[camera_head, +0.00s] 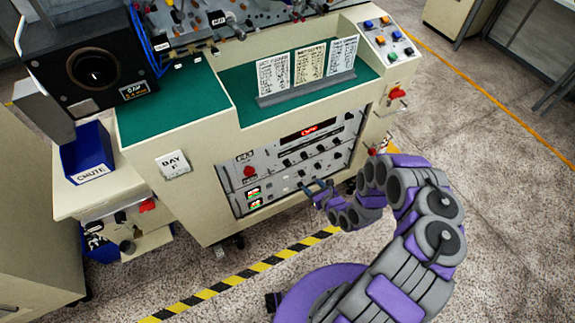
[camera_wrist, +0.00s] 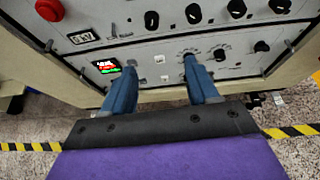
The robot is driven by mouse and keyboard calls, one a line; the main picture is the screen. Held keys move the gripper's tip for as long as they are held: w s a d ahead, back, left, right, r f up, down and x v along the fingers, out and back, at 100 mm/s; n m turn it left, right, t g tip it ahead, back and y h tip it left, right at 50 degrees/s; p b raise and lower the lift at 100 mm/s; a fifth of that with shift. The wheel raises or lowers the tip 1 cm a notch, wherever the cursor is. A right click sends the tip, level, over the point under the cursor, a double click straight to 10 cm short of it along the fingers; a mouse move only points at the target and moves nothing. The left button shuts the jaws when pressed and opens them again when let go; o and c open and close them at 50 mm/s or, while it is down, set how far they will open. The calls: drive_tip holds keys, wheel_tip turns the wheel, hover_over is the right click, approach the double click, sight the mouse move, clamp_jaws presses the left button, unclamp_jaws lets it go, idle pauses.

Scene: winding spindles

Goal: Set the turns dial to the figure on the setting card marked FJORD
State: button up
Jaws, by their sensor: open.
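Three printed setting cards stand in a holder (camera_head: 306,88) on the green top: left card (camera_head: 273,76), cream middle card (camera_head: 310,62) and right card (camera_head: 342,53). Their print is too small to read, so I cannot tell which is FJORD. The grey control panel (camera_head: 290,182) below carries several black knobs. In the wrist view, one knob (camera_wrist: 220,54) has scale marks around it, right of my right finger; I cannot tell whether it is the turns dial. My gripper (camera_head: 316,189) is open and empty, its blue fingers (camera_wrist: 158,70) pointing at the panel's lower row.
The panel has a red knob (camera_wrist: 50,10), a red lit display (camera_head: 310,131) and a small green-red screen (camera_wrist: 107,67). A button box (camera_head: 388,40) sits at upper right, a blue chute bin (camera_head: 88,152) at left. Yellow-black tape (camera_head: 240,276) crosses the floor.

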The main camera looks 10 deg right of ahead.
drive_tip(key=a+m, duration=0.1)
drive_tip(key=a, duration=0.1)
drive_tip(key=b, duration=0.6)
approach(289, 166)
drive_tip(key=x, duration=0.9)
drive_tip(key=shift+a+r, duration=0.1)
drive_tip(key=shift+r, duration=0.05)
drive_tip(key=c, duration=1)
drive_tip(key=shift+t, duration=0.3)
drive_tip(key=shift+c, duration=0.2)
